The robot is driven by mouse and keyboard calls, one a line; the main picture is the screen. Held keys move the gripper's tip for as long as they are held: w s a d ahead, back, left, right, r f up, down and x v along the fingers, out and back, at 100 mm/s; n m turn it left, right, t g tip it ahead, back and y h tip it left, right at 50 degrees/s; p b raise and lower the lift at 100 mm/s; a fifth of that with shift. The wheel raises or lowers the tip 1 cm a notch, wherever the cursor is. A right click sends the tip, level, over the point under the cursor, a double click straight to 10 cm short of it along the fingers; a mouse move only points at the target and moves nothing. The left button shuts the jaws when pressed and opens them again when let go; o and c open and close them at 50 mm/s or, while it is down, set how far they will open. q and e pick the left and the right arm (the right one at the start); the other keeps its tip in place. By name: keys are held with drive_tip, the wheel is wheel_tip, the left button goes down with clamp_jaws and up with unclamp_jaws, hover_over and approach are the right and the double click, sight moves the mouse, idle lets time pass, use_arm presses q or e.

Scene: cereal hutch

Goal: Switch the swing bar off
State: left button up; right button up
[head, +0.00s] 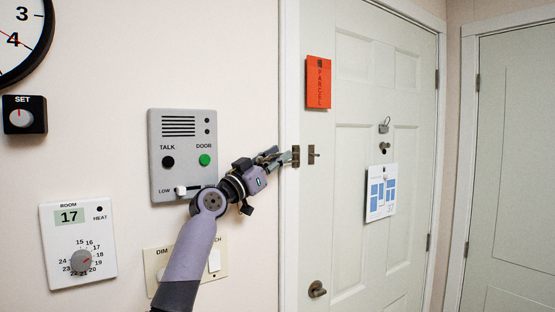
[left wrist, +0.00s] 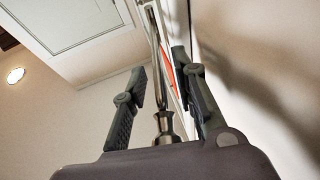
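The swing bar (head: 285,158) is a metal bar hinged on a small plate on the door frame. It points left, away from the door, toward my left gripper (head: 272,155). A separate catch plate (head: 312,154) sits on the door, clear of the bar. In the left wrist view the bar (left wrist: 163,125) runs between the two fingers of my left gripper (left wrist: 160,92), its thick rounded end near the palm. The fingers are apart, with gaps visible on both sides of the bar. The gripper partly hides the bar in the head view. My right gripper is not in view.
The white door (head: 360,90) is closed, with a handle (head: 317,289) below and an orange parcel card (head: 318,82) above the bar. An intercom panel (head: 181,130), thermostat (head: 78,243) and dimmer plate (head: 158,265) are on the wall near my left arm.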

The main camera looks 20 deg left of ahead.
use_arm(q)
drive_tip(key=v, duration=1.2)
idle(0.5)
